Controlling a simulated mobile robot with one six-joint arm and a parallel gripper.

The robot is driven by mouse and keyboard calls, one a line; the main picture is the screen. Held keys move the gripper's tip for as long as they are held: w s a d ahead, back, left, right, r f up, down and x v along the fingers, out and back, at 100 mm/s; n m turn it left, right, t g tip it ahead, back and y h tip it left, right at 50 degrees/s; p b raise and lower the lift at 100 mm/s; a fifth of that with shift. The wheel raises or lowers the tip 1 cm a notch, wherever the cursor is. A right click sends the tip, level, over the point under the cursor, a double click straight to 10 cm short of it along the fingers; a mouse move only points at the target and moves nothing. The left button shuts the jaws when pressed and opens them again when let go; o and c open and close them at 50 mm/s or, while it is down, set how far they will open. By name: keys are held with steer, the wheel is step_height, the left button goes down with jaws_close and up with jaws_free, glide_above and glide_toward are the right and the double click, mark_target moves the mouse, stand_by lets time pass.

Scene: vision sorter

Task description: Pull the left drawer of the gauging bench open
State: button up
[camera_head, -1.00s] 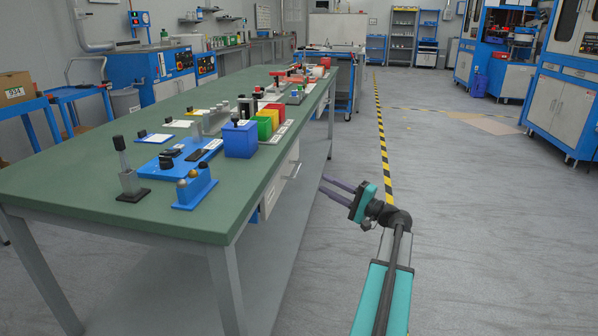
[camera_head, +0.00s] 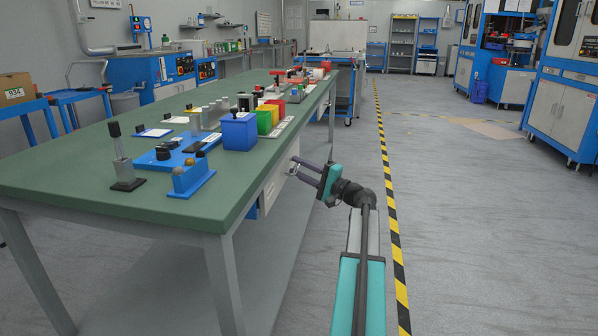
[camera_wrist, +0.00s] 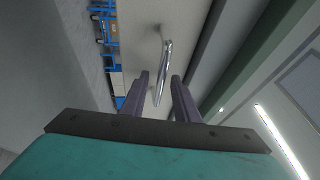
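The gauging bench (camera_head: 120,198) has a green top and grey legs. A pale drawer front (camera_head: 270,192) shows under its right edge and also fills the upper middle of the wrist view (camera_wrist: 137,48). It looks shut, flush under the top. A shiny metal bar handle (camera_wrist: 165,58) stands out from it. My gripper (camera_head: 293,168) is at the drawer front, beside the bench. In the wrist view my gripper (camera_wrist: 160,82) has its two fingers apart, with the handle bar between them. I see a gap on both sides of the bar.
Blue, green, yellow and red bins (camera_head: 239,131) and a blue fixture plate (camera_head: 178,155) stand on the bench top above my gripper. The floor (camera_head: 480,230) to the right is clear, with a yellow-black stripe (camera_head: 390,205) along it.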

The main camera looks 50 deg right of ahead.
steer(key=shift+w, duration=0.3)
steer(key=shift+c, duration=0.3)
jaws_close()
steer(key=shift+s+a+r, duration=0.1)
